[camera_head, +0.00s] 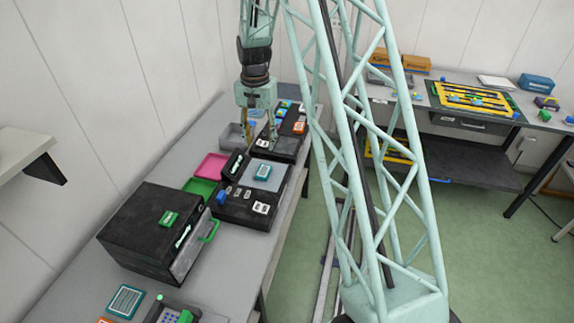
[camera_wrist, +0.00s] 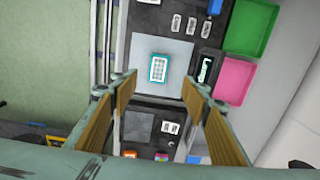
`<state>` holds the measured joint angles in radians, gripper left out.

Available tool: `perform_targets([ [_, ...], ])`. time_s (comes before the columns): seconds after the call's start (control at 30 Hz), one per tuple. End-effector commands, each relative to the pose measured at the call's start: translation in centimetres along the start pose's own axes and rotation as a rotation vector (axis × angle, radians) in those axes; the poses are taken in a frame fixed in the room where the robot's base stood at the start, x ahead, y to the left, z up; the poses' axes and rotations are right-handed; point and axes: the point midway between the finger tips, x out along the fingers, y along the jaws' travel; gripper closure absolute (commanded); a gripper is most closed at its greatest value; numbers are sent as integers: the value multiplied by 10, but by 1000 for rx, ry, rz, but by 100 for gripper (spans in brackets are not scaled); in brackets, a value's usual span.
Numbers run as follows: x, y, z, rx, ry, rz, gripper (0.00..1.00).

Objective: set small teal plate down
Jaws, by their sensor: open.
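The small teal plate (camera_head: 262,172) has a teal rim and a pale, marked face. It lies on a grey square pad (camera_head: 272,183) on a black board. In the wrist view the plate (camera_wrist: 159,68) shows near the middle of the pad (camera_wrist: 145,52), apart from both fingers. My gripper (camera_head: 259,139) is beyond the pad in the head view, above the far part of the bench. In the wrist view my gripper (camera_wrist: 157,86) has its fingers wide apart with nothing between them.
Pink (camera_head: 212,165) and green (camera_head: 200,187) trays lie left of the board. A black box with a green handle (camera_head: 208,232) stands nearer. A grey bin (camera_head: 235,136) sits by my gripper. A larger teal plate (camera_head: 126,300) lies on the near bench.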

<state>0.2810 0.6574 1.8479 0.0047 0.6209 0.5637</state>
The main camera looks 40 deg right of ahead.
Motion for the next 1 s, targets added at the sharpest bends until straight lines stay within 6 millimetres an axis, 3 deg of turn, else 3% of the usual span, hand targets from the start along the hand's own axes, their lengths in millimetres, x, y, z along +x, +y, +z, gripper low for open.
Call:
perform_targets([
  [0.4, -87, 0, 47, -103, 37, -23, 57],
  [1.0, -194, 19, 129, -256, 87, -50, 57],
])
